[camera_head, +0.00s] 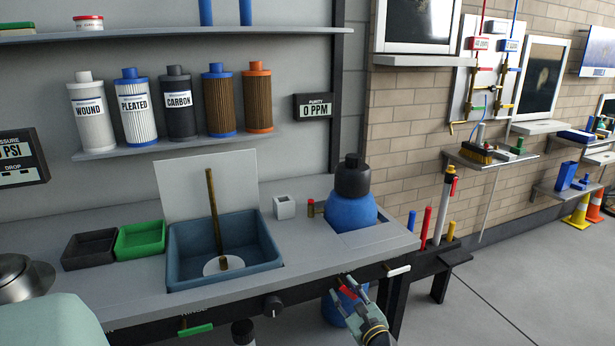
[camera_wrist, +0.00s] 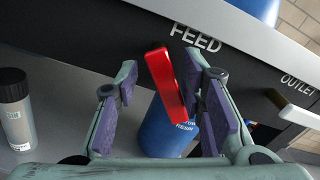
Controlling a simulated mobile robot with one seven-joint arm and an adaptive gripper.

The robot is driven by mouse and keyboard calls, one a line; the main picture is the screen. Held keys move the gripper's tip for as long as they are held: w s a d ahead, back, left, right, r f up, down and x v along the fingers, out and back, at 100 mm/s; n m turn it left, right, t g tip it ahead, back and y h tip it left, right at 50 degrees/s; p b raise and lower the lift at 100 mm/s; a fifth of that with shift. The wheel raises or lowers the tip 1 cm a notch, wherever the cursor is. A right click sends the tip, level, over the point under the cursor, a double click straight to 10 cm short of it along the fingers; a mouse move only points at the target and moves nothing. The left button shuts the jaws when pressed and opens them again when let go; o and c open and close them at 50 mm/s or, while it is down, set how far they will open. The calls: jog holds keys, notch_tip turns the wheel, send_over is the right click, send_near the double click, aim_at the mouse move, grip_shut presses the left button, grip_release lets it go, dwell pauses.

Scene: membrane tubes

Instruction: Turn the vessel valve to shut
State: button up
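A red lever handle (camera_wrist: 166,84) sits under the counter front, by the word FEED, in the wrist view. It also shows in the head view (camera_head: 347,292). My gripper (camera_wrist: 165,68) is open, with its purple-padded fingers on either side of the lever. A gap shows on the left; the right finger is very near it, and I cannot tell whether they touch. My gripper also shows at the counter's front edge in the head view (camera_head: 352,290). A blue vessel with a black top (camera_head: 350,207) stands in the counter. No label reading "vessel" is legible.
A white handle by the word OUTLET (camera_wrist: 290,112) is to the right. A blue resin container (camera_wrist: 165,135) is below the lever, and a dark-capped bottle (camera_wrist: 14,105) at left. A black knob (camera_head: 272,306) and green handle (camera_head: 195,330) are farther left along the counter front.

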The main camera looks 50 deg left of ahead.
jog(key=m, duration=0.3)
jog(key=shift+s+a+p, duration=0.1)
jog(key=shift+s+p, duration=0.15)
jog(key=shift+p, duration=0.1)
jog(key=shift+s+d+f+m, duration=0.15)
jog(key=shift+d+m, duration=0.1)
jog(key=shift+m, duration=0.35)
jog(key=b+v, duration=0.2)
jog(key=v, duration=0.8)
jog(key=s+a+r+n+t+y, duration=0.1)
jog(key=a+r+n, duration=0.2)
jog(key=r+n, duration=0.45)
jog(key=s+a+r+n+t+y, duration=0.1)
jog(key=a+r+n, duration=0.3)
jog(key=r, duration=0.7)
jog(key=s+r+n+y, duration=0.2)
jog(key=s+r+n, duration=0.2)
jog(key=r, duration=0.5)
jog(key=s+r+n+y, duration=0.2)
jog(key=s+r+n, duration=0.3)
jog(key=r+n, duration=0.3)
jog(key=shift+a+r+n+t+y+p, duration=0.3)
jog(key=shift+a+r+n+t, duration=0.1)
jog(key=shift+r, duration=0.2)
